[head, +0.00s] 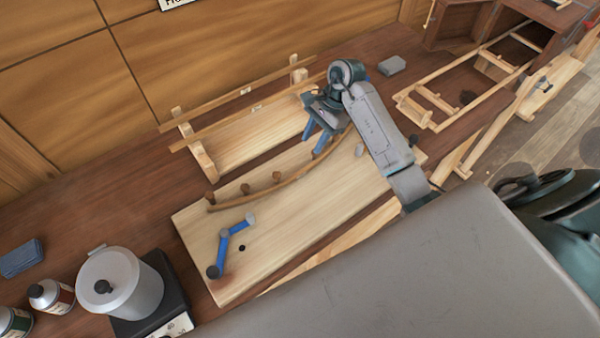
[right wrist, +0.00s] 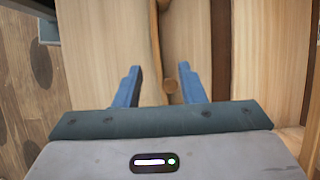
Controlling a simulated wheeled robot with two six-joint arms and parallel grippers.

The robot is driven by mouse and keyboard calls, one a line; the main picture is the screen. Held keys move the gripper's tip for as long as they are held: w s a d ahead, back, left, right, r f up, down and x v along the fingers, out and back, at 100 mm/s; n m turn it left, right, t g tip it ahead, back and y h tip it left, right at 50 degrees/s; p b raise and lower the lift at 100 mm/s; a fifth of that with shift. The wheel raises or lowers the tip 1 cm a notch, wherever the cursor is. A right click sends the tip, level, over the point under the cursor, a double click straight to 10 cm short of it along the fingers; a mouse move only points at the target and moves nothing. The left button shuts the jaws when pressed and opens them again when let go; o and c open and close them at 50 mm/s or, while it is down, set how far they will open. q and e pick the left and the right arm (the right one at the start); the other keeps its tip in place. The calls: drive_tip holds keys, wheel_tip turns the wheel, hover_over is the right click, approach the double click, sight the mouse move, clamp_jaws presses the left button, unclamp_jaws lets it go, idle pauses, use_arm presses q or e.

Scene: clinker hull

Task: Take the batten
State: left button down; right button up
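A thin curved batten (head: 283,186) lies bent along several pegs (head: 245,189) on a pale board (head: 290,230). Its far end is partly hidden behind my right gripper (head: 316,142). My right gripper is open, with two blue fingers apart over the far part of the board. In the right wrist view, the batten (right wrist: 155,35) runs down between the open fingers of the gripper (right wrist: 159,70), with round pegs (right wrist: 184,66) beside it. I cannot tell the gripper's height above it. My left gripper is not in view.
A rack (head: 199,155) behind the board carries straight wooden strips (head: 235,120). A blue jointed piece (head: 225,245) lies on the board. A lidded pot (head: 118,285) stands on a black base at front left. A wooden ladder-like frame (head: 430,105) lies at far right.

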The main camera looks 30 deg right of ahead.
drive_tip(key=b, duration=0.5)
hover_over(303, 170)
drive_tip(key=d, duration=0.2)
drive_tip(key=f, duration=0.5)
drive_tip(key=shift+w+d+f, duration=0.2)
drive_tip(key=shift+f, duration=0.15)
drive_tip(key=shift+b+x, duration=0.5)
drive_tip(key=shift+x, duration=0.45)
drive_tip(key=shift+p+x, duration=0.65)
drive_tip(key=shift+x, duration=0.3)
drive_tip(key=shift+a+f+h, duration=0.15)
drive_tip(key=shift+f+h, duration=0.15)
drive_tip(key=shift+f, duration=0.1)
clamp_jaws()
